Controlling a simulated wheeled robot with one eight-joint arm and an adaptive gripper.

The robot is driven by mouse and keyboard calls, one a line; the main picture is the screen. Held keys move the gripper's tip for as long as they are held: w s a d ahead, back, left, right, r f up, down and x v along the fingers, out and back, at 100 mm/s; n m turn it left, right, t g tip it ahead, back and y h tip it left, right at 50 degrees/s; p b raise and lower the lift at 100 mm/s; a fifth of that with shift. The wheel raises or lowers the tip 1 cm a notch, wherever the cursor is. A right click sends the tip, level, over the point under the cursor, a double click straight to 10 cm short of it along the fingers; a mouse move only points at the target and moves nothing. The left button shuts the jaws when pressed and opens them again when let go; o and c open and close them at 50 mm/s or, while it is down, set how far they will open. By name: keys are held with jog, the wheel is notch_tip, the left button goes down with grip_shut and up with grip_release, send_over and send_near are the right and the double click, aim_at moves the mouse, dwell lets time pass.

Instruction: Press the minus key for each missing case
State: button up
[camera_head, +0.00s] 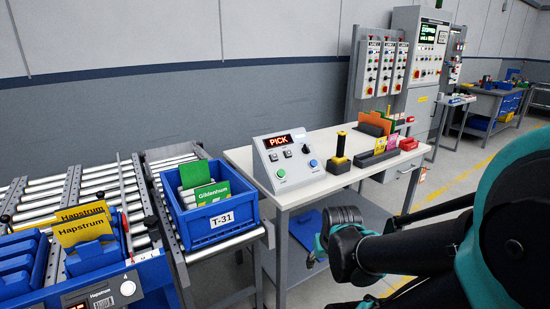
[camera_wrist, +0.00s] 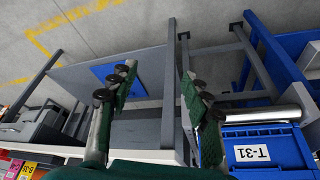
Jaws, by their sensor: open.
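A grey sloped console (camera_head: 289,160) stands on the left end of a white bench, its red display (camera_head: 279,141) reading PICK. Below the display are two small dark keys, one on the left (camera_head: 273,157) and one on the right (camera_head: 287,153); their marks are too small to read. A green button (camera_head: 281,173) and a blue button (camera_head: 313,163) sit lower. A blue tote T-31 (camera_head: 210,235) left of the bench holds a green card (camera_head: 210,193) and pale contents, partly hidden. My gripper (camera_wrist: 158,80) is open and empty in the wrist view, apart from the console. The tote also shows there (camera_wrist: 265,140).
Roller conveyors (camera_head: 100,180) lie left of the bench, with blue bins and yellow Hapstrum cards (camera_head: 84,226). A black-and-yellow post (camera_head: 340,150) stands right of the console, near card racks (camera_head: 377,158) and red bins. The bench (camera_head: 320,190) is bare at its front edge.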

grip_shut()
dwell(1.3)
